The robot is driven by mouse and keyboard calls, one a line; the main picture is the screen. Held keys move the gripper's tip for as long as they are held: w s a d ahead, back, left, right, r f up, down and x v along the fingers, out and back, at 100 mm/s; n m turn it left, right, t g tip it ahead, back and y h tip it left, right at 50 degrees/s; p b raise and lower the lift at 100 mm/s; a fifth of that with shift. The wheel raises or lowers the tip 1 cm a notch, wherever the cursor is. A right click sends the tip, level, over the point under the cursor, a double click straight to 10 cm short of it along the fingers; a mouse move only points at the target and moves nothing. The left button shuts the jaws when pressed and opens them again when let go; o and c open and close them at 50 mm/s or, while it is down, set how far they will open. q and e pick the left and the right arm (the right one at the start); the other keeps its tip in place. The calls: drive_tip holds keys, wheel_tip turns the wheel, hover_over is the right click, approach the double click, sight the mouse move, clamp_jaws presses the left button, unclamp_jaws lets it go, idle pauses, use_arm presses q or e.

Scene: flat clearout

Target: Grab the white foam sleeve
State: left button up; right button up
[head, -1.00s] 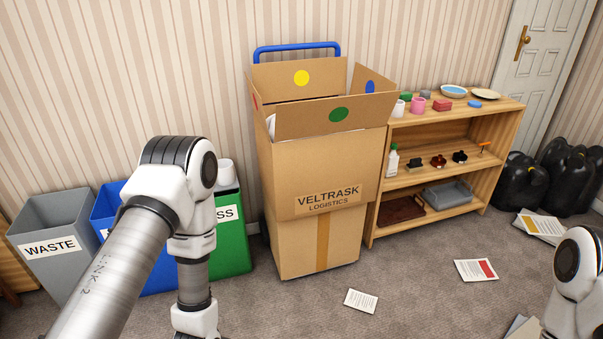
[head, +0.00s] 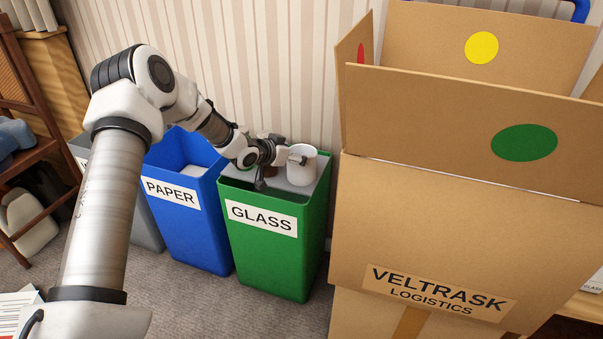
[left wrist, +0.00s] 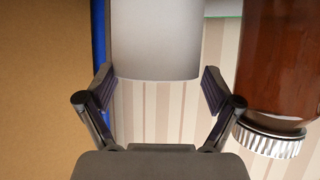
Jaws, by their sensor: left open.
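The white foam sleeve (head: 302,167) is a pale cylinder standing upright at the top of the green GLASS bin (head: 262,264), near its back right. My left gripper (head: 293,158) is beside it on its left. My right gripper is out of view.
A brown glass bottle with a ribbed metal cap (left wrist: 278,60) is close beside the sleeve. The tall cardboard box (head: 440,225) stands right of the bin. The blue PAPER bin (head: 187,228) stands left, and carpet is clear in front.

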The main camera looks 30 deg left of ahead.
use_arm(q)
drive_tip(key=shift+w+d, duration=0.15)
drive_tip(key=shift+w, duration=0.05)
drive_tip(key=c, duration=0.6)
